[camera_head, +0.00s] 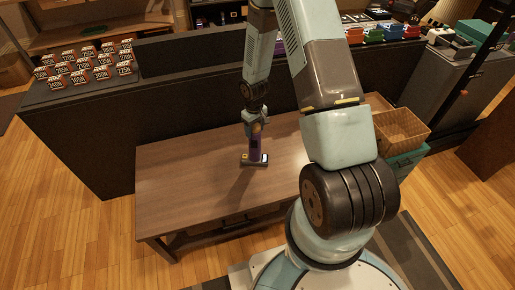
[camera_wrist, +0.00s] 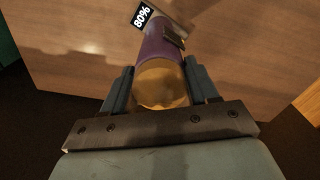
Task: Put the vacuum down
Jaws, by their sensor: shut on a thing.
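The vacuum (camera_head: 255,150) is a slim purple handheld with a dark and grey foot. It is upright over the wooden table (camera_head: 185,190), towards the table's middle. Its foot appears at or just above the tabletop; I cannot tell whether it touches. My gripper (camera_head: 255,113) is above it, pointing down, shut on its upper end. In the wrist view the vacuum (camera_wrist: 158,50) shows a purple body and a yellowish round end between the two fingers of my gripper (camera_wrist: 161,85). A black "80%" label shows beyond it. The vacuum's far end is partly hidden.
The tabletop left of the vacuum is clear. A dark counter (camera_head: 95,125) runs behind the table, with several small labelled boxes (camera_head: 85,65) on it. A wicker basket (camera_head: 400,130) stands on a teal crate (camera_head: 405,163) at the right. A dark mat (camera_head: 415,255) lies on the floor.

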